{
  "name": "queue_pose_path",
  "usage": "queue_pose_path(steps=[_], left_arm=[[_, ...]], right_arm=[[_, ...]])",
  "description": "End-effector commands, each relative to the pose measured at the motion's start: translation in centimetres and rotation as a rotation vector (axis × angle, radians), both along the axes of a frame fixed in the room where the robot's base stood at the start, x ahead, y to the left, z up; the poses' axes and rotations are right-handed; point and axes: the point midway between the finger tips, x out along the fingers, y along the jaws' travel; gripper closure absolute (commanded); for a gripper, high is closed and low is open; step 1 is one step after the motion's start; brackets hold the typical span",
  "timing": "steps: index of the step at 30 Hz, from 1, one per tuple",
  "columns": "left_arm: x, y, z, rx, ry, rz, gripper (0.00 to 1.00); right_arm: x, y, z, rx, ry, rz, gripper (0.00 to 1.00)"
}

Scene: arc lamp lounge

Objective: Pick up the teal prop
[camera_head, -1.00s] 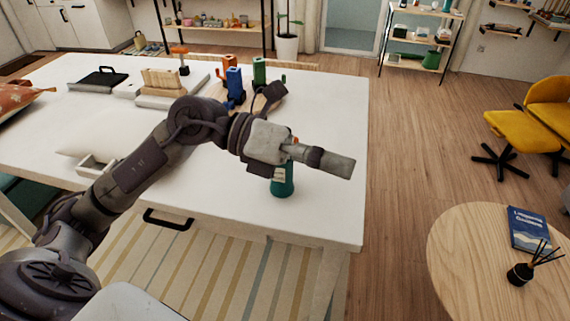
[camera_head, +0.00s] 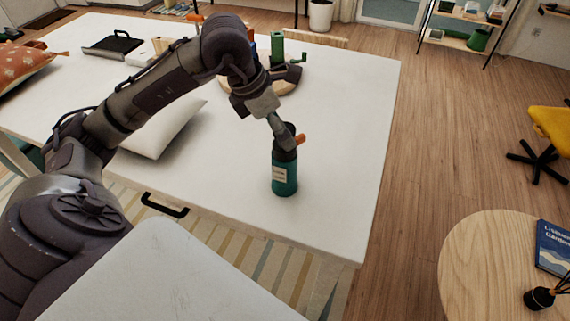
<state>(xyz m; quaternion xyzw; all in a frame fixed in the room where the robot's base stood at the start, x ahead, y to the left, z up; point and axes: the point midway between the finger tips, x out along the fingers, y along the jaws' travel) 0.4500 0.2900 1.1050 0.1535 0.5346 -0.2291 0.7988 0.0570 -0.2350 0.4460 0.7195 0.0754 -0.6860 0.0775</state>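The teal prop (camera_head: 285,180) is a bottle-like object with a dark upper part, a pale label and an orange piece near its top. It stands upright near the front right of the white table (camera_head: 345,160). My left arm comes in from the left and bends down over it. My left gripper (camera_head: 284,136) points down at the bottle's dark top and overlaps it in the picture. I cannot tell whether it touches. The fingers are seen nearly edge-on, so their opening is unclear. My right gripper is not in view.
A green object with a side handle (camera_head: 277,47) stands behind my arm. A white cushion (camera_head: 165,130) lies left of the bottle. A black-handled tray (camera_head: 112,46) is at the back left. A round wooden table (camera_head: 490,265) stands at the right. The tabletop right of the bottle is clear.

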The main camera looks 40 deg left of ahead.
Motion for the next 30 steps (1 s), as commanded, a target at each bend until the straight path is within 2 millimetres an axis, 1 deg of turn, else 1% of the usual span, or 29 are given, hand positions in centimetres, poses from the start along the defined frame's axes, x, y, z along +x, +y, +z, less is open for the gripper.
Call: queue_pose_path(steps=[4,6,9,12,15,20,23,26,30], left_arm=[[0.3,-0.2,-0.8,-0.001,0.002,0.000,0.13],[0.4,-0.4,-1.4,-0.002,0.006,0.000,0.13],[0.8,-0.7,-2.7,-0.003,0.007,-0.001,0.13],[1.3,-1.0,-4.2,-0.004,0.005,0.000,0.13],[1.7,-1.2,-5.1,-0.002,0.001,-0.001,0.13],[1.8,-1.2,-5.6,-0.001,0.000,0.000,0.13],[1.8,-1.2,-5.6,-0.001,0.000,0.000,0.13],[1.8,-1.2,-5.5,-0.001,0.000,0.000,0.28],[1.8,-1.2,-5.5,-0.001,0.000,0.000,0.51]], right_arm=[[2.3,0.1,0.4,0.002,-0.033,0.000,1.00],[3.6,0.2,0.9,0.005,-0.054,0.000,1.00],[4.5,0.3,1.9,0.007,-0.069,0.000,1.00],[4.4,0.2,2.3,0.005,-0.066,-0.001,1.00],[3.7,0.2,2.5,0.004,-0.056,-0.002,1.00],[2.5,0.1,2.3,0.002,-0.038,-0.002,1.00],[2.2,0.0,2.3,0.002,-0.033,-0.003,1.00],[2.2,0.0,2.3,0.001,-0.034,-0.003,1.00],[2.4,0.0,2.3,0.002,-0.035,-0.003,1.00]])
